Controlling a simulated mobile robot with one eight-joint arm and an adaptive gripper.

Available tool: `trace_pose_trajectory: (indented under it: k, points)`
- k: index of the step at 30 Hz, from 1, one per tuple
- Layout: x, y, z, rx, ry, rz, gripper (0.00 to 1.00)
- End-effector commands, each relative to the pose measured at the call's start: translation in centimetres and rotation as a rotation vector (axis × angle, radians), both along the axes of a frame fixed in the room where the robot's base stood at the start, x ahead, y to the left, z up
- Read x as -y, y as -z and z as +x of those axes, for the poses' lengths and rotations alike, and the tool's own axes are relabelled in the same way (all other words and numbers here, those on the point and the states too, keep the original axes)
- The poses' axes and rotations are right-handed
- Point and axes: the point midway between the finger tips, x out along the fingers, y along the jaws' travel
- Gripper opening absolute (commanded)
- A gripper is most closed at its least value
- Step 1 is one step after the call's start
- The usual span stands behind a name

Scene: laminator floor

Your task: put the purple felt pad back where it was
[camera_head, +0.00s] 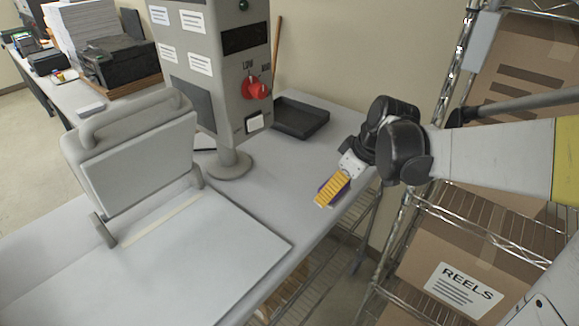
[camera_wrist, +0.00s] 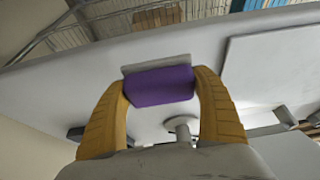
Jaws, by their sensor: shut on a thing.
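The purple felt pad (camera_wrist: 160,86) is between the two yellow fingers of my gripper (camera_wrist: 162,78) in the wrist view, with a finger pressed to each end. A thin light grey strip (camera_wrist: 155,64) runs along the pad's far edge; I cannot tell whether it is part of the pad. In the head view my gripper (camera_head: 332,189) is over the right end of the grey table, near its edge. The fingers hide most of the pad there; only a sliver of purple shows. I cannot tell whether the pad touches the table.
A grey press with its lid (camera_head: 140,160) raised stands on the table (camera_head: 245,197) at left. A control column (camera_head: 215,65) with red knobs stands behind. A black tray (camera_head: 300,117) lies at the back. A wire shelf with cartons (camera_head: 452,278) is at right. Table around the gripper is clear.

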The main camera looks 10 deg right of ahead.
Motion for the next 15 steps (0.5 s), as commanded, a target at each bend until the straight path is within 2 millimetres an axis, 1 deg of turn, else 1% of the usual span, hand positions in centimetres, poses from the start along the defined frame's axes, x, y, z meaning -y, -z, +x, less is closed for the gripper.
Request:
trace_pose_trajectory:
  k: [1,6,10,15]
  points:
    - [-1.1,1.1,1.0,0.001,-0.006,0.0,0.48]
    - [-3.8,3.4,3.8,0.001,-0.004,0.0,0.48]
    - [-5.0,4.3,5.0,0.001,-0.001,0.0,0.48]
    - [-5.4,5.1,5.4,0.001,0.0,0.0,0.48]
